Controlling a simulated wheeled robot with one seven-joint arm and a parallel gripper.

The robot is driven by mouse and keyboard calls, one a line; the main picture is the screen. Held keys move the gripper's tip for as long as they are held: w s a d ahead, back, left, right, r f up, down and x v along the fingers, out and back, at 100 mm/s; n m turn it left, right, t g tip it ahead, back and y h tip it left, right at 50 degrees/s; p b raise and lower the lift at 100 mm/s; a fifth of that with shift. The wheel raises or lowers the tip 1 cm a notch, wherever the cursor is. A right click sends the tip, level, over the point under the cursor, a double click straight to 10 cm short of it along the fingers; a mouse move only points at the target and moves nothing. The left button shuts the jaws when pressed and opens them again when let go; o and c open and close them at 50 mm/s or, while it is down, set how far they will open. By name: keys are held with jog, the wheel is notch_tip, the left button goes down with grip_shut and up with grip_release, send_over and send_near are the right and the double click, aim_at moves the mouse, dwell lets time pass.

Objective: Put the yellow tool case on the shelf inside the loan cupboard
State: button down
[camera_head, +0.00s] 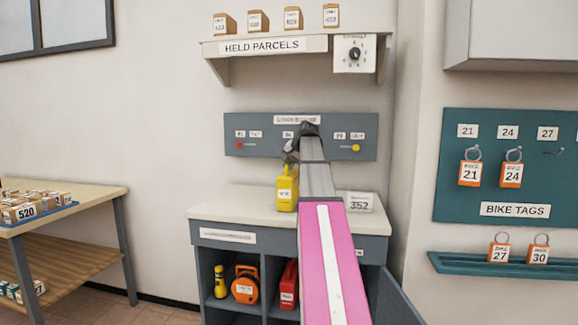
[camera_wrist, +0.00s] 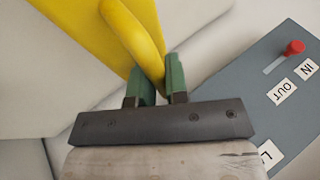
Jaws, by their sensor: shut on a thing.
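The yellow tool case (camera_head: 286,189) is upright at the top of the loan cupboard (camera_head: 249,237), over the pale counter; I cannot tell whether its base touches the counter. My gripper (camera_wrist: 157,88) is shut on the handle of the yellow tool case (camera_wrist: 100,28) in the wrist view. In the head view my arm hides most of my gripper (camera_head: 291,150). The cupboard's front is open below, and its shelf spaces hold a yellow torch-like item (camera_head: 220,281), an orange round item (camera_head: 245,284) and a red case (camera_head: 289,285). My arm hides the cupboard's right part.
A grey board (camera_head: 262,149) with labels and sliders is on the wall behind the case. A label block (camera_head: 359,202) reading 352 stands on the counter's right. An open door (camera_head: 401,300) sticks out at lower right. A table (camera_head: 100,205) with parcels is at left.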

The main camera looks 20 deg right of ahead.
jog(key=c, duration=1.1)
grip_release()
